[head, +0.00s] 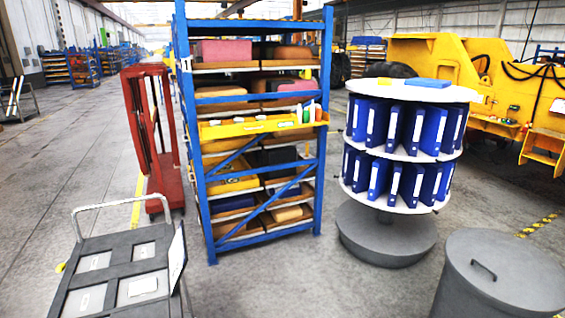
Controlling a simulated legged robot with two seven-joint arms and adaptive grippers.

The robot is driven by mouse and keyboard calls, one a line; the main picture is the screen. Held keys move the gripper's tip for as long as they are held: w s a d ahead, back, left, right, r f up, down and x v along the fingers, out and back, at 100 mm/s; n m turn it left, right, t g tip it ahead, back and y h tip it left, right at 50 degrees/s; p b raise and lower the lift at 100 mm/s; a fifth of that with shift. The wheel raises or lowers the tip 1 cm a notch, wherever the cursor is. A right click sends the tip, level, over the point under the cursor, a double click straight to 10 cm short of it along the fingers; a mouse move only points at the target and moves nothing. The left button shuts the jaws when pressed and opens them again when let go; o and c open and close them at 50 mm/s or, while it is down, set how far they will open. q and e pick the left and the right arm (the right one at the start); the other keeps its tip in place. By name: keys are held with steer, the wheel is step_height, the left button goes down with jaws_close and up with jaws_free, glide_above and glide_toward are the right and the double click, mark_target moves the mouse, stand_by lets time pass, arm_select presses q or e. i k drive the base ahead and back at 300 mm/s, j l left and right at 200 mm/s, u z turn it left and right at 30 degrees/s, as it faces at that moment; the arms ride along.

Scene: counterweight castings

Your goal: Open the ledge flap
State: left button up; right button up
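A blue shelf rack (190,130) stands in the middle of the head view, with several shelves of boxes and castings. A yellow ledge (245,127) runs across its front at mid height, with white labels on its face. Small bottles with green, white and orange parts (306,114) stand at its right end. I cannot tell which part, if any, is the ledge flap, or whether it is open or shut. Neither of my grippers is in view.
A round binder carousel (385,226) stands right of the rack. A grey lidded bin (505,275) is at the front right. A grey trolley (120,262) is at the front left, a red frame cart (158,185) behind it. Floor shows between the trolley and bin.

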mark_target(213, 132)
steer(key=i+z, duration=0.2)
steer(key=i, duration=2.05)
